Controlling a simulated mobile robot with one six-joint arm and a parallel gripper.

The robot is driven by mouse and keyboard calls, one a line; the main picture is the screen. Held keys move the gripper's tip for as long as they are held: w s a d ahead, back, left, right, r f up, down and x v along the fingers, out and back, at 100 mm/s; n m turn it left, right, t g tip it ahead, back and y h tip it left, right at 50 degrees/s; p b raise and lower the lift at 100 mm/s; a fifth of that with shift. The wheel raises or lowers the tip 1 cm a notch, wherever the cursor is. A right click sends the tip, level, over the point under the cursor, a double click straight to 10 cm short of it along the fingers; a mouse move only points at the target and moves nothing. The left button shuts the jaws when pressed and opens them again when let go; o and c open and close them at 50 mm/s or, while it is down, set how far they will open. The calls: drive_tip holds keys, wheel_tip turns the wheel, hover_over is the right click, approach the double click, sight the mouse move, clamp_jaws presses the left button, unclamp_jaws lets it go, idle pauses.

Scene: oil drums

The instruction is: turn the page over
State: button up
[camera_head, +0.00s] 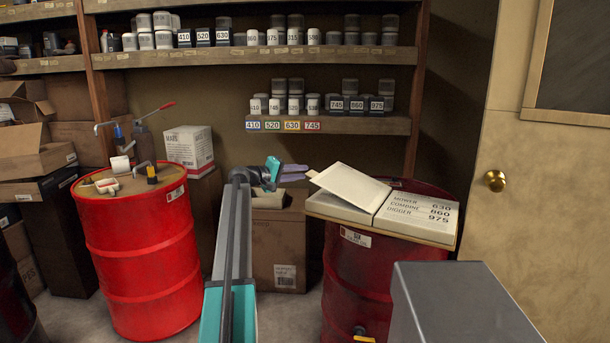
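An open book (414,218) lies on a board on top of the red drum at the right. Its right page reads MOWER 630, COMBINE 860 and DIGGER 975. A blank pale page (350,184) stands tilted over the left half, its left edge raised. My gripper (306,173) is just left of that raised edge, with its two flat grey-purple fingers one above the other and a gap between them. It looks open. I cannot tell whether the fingertips touch the page.
The board (322,208) rests on the red drum (368,280). Another red drum (140,255) with pumps on top stands at the left. Shelves (330,124) of numbered cans line the back wall. A cardboard box (279,250) stands behind my arm. A door (545,180) is at the right.

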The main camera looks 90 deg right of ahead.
drive_tip(key=v, duration=0.8)
drive_tip(key=shift+a+r, duration=0.2)
drive_tip(key=shift+a, duration=0.3)
drive_tip(key=shift+c, duration=0.2)
